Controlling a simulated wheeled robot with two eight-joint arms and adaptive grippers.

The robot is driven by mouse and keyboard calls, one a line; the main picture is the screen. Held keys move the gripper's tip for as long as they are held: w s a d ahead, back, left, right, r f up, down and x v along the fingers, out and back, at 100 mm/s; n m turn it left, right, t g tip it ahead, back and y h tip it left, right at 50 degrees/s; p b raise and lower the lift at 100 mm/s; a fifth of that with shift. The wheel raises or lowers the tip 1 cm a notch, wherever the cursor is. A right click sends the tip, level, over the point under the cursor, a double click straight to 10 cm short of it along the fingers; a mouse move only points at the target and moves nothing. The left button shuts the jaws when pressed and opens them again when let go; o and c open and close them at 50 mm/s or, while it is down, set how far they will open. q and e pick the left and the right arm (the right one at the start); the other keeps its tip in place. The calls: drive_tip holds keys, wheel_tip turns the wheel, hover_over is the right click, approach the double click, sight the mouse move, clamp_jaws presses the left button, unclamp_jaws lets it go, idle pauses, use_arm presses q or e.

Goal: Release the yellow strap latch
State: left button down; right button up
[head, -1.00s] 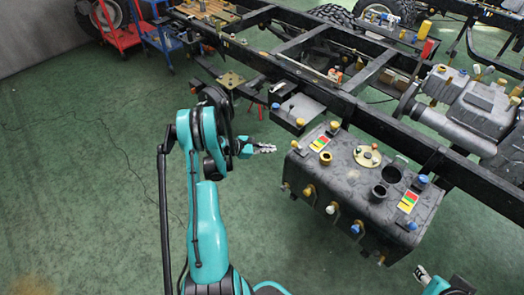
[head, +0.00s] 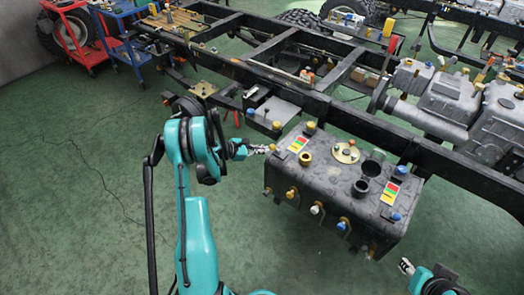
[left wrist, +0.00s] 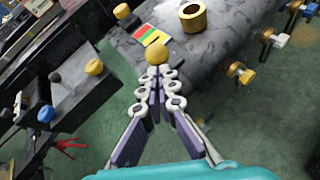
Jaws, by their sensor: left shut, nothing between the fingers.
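A dark grey tank (head: 325,188) with several coloured knobs stands before me. A small round yellow knob at its left end, which looks like the strap latch, shows in the left wrist view (left wrist: 158,54). My left gripper (head: 263,149) is beside that end of the tank. In the left wrist view its fingers (left wrist: 155,74) are shut and empty, with the tips right at the yellow knob; I cannot tell whether they touch it. My right gripper (head: 405,266) is at the lower right, apart from the tank; its opening is too small to judge.
A yellow ring (left wrist: 193,16) and a red-yellow-green label (left wrist: 151,36) are on the tank top. Several knobs stick out of its front. A dark box with a blue knob (left wrist: 46,113) is left of the tank. The chassis frame (head: 262,76) runs behind; green floor is clear at left.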

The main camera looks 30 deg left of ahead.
use_arm(q)
drive_tip(key=shift+w+r+g+p, duration=0.2)
drive_tip(key=shift+r+g+p, duration=0.2)
drive_tip(key=shift+g, duration=0.3)
drive_tip(key=shift+n, duration=0.3)
drive_tip(key=w+r+n+g+y+p, duration=0.1)
drive_tip(key=w+r+g+p, duration=0.2)
drive_tip(key=w+g, duration=0.3)
drive_tip(key=shift+w+d+r+g+p, duration=0.15)
drive_tip(key=shift+w+d+g+p, duration=0.2)
drive_tip(key=shift+w+p, duration=0.5)
drive_tip(key=shift+w+r, duration=0.1)
drive_tip(key=shift+r, duration=0.1)
